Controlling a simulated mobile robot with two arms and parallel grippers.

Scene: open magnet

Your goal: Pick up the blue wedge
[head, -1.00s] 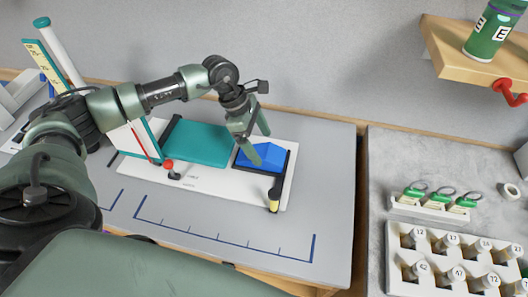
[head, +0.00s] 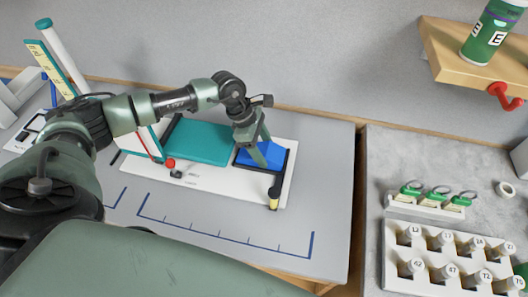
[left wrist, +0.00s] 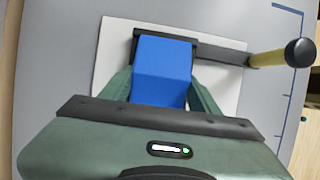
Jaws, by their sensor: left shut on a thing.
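The blue wedge (head: 272,153) sits in a dark-edged holder at the right end of the white board (head: 222,187). In the left wrist view the wedge (left wrist: 162,70) lies between the two green fingers, one along each side. My left gripper (head: 258,158) reaches down from above and is shut on the wedge, which still appears to rest in its holder. The near finger covers part of the wedge in the head view. My right gripper is not in view.
A teal plate (head: 200,141) lies on the board left of the wedge. A rack of numbered vials (head: 440,262) stands on the right bench.

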